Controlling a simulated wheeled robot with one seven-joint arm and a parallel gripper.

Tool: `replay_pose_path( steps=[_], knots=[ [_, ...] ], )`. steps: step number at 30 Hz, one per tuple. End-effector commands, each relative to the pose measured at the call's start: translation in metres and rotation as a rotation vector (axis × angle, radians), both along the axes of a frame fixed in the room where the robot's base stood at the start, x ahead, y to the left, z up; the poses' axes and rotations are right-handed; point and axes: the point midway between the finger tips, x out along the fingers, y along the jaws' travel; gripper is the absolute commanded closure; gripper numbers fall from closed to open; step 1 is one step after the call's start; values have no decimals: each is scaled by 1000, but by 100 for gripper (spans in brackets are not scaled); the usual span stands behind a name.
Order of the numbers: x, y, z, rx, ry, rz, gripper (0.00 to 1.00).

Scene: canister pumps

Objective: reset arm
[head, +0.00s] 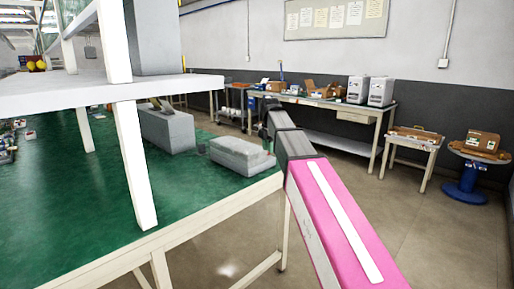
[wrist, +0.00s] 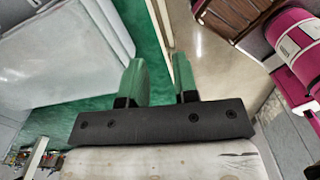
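My gripper (wrist: 161,78) shows in the wrist view as two green fingers standing apart, with no object between them. Behind the gap are the green table top and its pale edge. In the head view my pink and grey arm reaches forward over the table's right edge, and the gripper end is mostly hidden behind it. A grey canister pump (head: 240,157) lies on the green table, just left of the arm's end. A second grey pump (head: 168,130) stands farther left. A large grey body (wrist: 65,58) fills the upper left of the wrist view.
The green table (head: 75,200) has a white shelf (head: 110,90) on posts above it. The table's front left is clear. A workbench (head: 330,104) with boxes, a small table (head: 413,138) and a blue-based stool (head: 466,190) stand at the right. Open floor lies between.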

Motion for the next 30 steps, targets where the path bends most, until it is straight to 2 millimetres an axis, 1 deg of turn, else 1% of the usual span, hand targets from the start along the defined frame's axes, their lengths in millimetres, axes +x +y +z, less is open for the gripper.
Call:
replay_pose_path(
  steps=[1, 5, 8, 11, 14, 17, 18, 21, 23, 24, 26, 30],
  knots=[
    [-3, -3, -8, 0, 2, -29, 72],
    [-8, -9, -27, 0, 1, -117, 72],
    [-14, -16, -46, 0, 2, -205, 72],
    [-21, -23, -68, -1, 3, -309, 72],
    [-32, -33, -95, -1, 3, -440, 72],
    [-47, -46, -131, -1, 4, -617, 72],
    [-55, -51, -146, -1, 4, -697, 72],
    [-73, -64, -181, -1, 3, -895, 72],
    [-85, -72, -202, -1, 3, -1014, 72],
    [-94, -77, -215, -1, 3, -1093, 72],
    [-107, -84, -234, -1, 3, -1213, 72],
    [-140, -101, -275, 0, 1, -1490, 72]
  ],
)
